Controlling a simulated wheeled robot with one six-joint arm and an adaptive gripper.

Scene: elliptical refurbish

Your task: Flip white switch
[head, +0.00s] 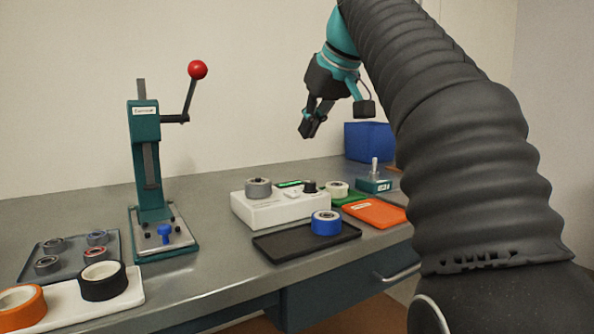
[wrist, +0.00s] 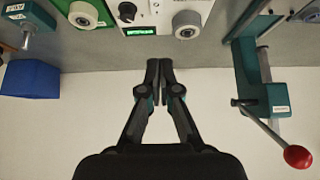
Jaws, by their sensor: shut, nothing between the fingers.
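A teal box (head: 374,186) with an upright white lever (head: 375,165) stands at the right rear of the bench; the box also shows at the top left of the wrist view (wrist: 18,14). A white control box (head: 268,211) sits mid-bench with a black knob (head: 309,187) and a green display, which shows in the wrist view (wrist: 139,31). Small light details on its top are too small to tell apart. My gripper (head: 307,130) is above the back of the bench, apart from both boxes. In the wrist view its fingertips (wrist: 160,66) meet, shut and empty.
A teal press (head: 150,170) with a red-knobbed lever stands left. A black tray (head: 290,246) with a blue roll (head: 326,223), an orange tray (head: 375,212) and a blue bin (head: 368,141) are around. More rolls lie at front left. Air around my gripper is clear.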

